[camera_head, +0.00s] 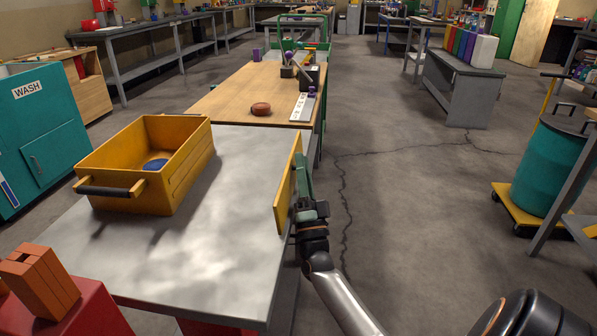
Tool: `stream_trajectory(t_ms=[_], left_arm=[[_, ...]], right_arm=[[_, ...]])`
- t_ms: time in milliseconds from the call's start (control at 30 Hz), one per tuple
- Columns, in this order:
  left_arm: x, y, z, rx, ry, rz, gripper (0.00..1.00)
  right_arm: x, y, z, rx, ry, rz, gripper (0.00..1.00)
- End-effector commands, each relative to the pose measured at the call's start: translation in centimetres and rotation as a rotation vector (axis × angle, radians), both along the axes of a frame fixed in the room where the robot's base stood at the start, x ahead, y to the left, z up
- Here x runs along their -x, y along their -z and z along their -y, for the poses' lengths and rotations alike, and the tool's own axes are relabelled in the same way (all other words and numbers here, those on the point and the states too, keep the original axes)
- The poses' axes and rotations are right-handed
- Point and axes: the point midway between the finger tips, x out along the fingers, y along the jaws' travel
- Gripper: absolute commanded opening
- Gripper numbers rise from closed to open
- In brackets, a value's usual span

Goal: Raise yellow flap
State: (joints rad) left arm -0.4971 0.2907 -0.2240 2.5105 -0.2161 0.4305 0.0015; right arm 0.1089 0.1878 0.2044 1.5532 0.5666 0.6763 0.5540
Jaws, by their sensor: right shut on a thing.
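The yellow flap (285,192) is a thin panel at the right edge of the grey metal table (225,215). It stands up on its edge, with its broad side facing left and its top above the table surface. My right gripper (301,178), with green fingers, is shut on the flap at its right side. The fingers partly cover the flap's right side, and the hinge cannot be seen. My left gripper is not in view.
A yellow crate (180,192) with a blue item inside stands on the table's left. A wooden table (225,92) adjoins behind. Orange blocks (40,280) sit on red at front left. A teal drum (548,165) stands at right. Floor right of the table is clear.

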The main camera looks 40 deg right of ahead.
Motion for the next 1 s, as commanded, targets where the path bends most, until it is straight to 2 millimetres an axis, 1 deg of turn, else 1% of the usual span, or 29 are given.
stream_trajectory(t_ms=[33, 200, 667, 700, 933, 1000], left_arm=[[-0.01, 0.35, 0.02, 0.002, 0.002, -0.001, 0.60], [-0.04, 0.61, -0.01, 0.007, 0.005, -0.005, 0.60], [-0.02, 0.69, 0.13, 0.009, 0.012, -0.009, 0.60], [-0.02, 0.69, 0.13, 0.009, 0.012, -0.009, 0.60], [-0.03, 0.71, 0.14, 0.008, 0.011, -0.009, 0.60], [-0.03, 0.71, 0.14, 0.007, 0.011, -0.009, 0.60]], right_arm=[[0.07, 0.40, 0.32, -0.016, 0.004, 0.009, 0.00], [0.20, 0.46, 0.44, -0.042, 0.003, 0.036, 0.00], [0.18, 0.49, 0.41, -0.050, 0.000, 0.043, 0.00], [0.18, 0.50, 0.40, -0.050, 0.000, 0.043, 0.32], [0.19, 0.38, 0.30, -0.047, -0.001, 0.045, 0.58], [0.20, 0.36, 0.27, -0.047, -0.001, 0.045, 0.60]])
